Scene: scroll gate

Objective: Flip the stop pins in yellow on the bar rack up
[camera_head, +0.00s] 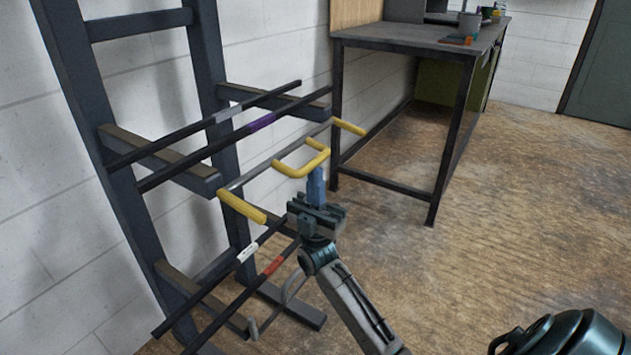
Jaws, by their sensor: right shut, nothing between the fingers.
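The dark bar rack (125,205) stands against the wall at the left, with two levels of arms. A thin grey rod runs between its upper arms. It has a yellow stop pin (243,207) at its near end, another yellow stop pin (349,127) at its far end, and a yellow U-shaped handle (304,160) in the middle. The near pin slants downward in the picture, below the upper arm's end. My right gripper (316,176) is shut and empty, its blue fingertips at the U-shaped handle; I cannot tell whether they touch. My left gripper is not in view.
Dark bars with grey and purple (262,122) bands lie across the upper arms; bars with white and red (273,265) bands lie on the lower ones. A metal workbench (400,38) stands behind at the right.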

